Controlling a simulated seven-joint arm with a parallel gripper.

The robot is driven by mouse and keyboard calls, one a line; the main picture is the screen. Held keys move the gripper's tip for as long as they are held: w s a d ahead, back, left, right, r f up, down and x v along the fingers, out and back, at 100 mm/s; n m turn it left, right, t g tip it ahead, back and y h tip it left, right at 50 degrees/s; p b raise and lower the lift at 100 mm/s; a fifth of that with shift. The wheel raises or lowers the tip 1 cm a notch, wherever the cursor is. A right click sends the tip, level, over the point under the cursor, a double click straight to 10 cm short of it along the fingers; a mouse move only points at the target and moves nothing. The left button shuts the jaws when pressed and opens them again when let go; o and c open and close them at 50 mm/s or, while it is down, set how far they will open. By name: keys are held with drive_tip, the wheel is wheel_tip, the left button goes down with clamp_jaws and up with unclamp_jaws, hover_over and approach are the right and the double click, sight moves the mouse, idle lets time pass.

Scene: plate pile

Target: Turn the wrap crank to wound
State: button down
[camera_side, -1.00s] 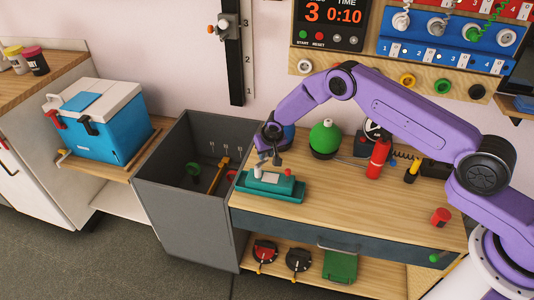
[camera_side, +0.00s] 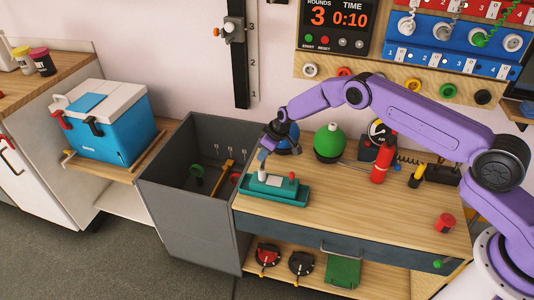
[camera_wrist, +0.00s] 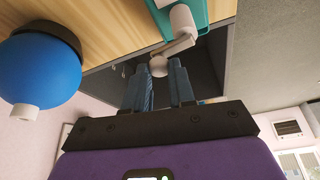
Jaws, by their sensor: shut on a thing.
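The wrap crank is a small teal unit (camera_side: 275,186) on a teal base at the left end of the wooden bench, with a red knob on its right. In the wrist view its teal body (camera_wrist: 157,17) is at the top, with a white hub and a pale crank arm (camera_wrist: 180,46) ending in a round grip knob (camera_wrist: 158,66). My gripper (camera_wrist: 158,72) has its two blue-grey fingers closed around that knob. In the side view my gripper (camera_side: 264,152) is above the unit's left end and partly hides the crank.
A deep grey bin (camera_side: 170,215) adjoins the bench on the left. A blue round vessel (camera_wrist: 40,75) stands close behind my gripper, with a green one (camera_side: 328,142) and a red cylinder (camera_side: 384,160) farther right. The bench's front middle (camera_side: 350,215) is clear.

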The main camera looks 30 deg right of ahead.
drive_tip(key=n, duration=0.1)
drive_tip(key=a+n+g+y, duration=0.1)
drive_tip(key=n, duration=0.1)
drive_tip(key=w+n, duration=0.1)
drive_tip(key=n, duration=0.1)
drive_tip(key=shift+a, duration=0.15)
drive_tip(key=shift+s, duration=0.1)
idle(0.3)
drive_tip(key=c, duration=0.9)
unclamp_jaws()
drive_tip(key=shift+g, duration=0.3)
drive_tip(key=shift+c, duration=0.2)
drive_tip(key=v, duration=1.7)
drive_tip(key=shift+d, duration=0.25)
drive_tip(key=shift+r, duration=0.1)
